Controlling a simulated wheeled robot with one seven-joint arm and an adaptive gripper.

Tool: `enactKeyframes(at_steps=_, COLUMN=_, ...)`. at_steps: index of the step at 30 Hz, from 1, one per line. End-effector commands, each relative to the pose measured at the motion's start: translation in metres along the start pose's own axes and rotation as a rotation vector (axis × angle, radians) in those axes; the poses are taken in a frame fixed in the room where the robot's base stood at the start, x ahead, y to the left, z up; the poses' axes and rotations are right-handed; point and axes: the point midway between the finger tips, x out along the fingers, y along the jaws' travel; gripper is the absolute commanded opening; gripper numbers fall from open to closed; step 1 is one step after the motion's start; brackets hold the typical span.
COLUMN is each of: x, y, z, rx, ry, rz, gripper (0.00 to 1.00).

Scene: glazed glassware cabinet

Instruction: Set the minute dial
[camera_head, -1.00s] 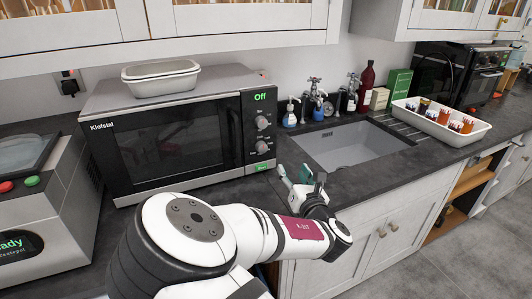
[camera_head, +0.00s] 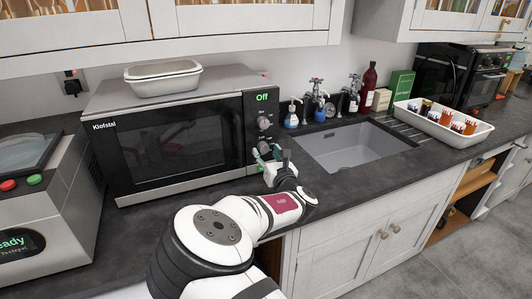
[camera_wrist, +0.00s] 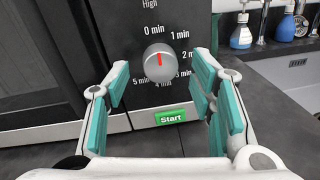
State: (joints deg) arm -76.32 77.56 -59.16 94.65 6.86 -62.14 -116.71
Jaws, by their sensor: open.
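The minute dial (camera_wrist: 159,63) is a round grey knob with a red pointer mark, on the microwave's (camera_head: 172,143) control panel. In the wrist view its red mark points up, close to the "0 min" label, with minute labels around it. A green Start button (camera_wrist: 171,116) sits below the dial. My gripper (camera_wrist: 162,96) is open, its teal-padded fingers to the left and right of the dial's line, with nothing between them; I cannot tell how far it is from the dial. In the head view my gripper (camera_head: 268,160) is at the panel's lower part and hides the Start button. The display (camera_head: 262,97) reads "Off".
A second dial (camera_head: 264,123) is above on the panel. A white dish (camera_head: 163,83) sits on the microwave. Right of it are soap bottles (camera_head: 291,115), the sink (camera_head: 350,147) and a tray (camera_head: 470,137) of jars. The counter in front is clear.

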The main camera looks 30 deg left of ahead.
Motion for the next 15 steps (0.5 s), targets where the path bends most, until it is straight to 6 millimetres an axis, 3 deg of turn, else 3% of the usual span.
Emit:
enactKeyframes(at_steps=6, x=0.0139, y=-0.0003, z=0.0002, rx=0.000, ry=0.000, rz=0.000, gripper=0.50)
enactKeyframes(at_steps=15, x=0.0149, y=-0.0001, z=0.0001, rx=0.000, ry=0.000, rz=0.000, gripper=0.48)
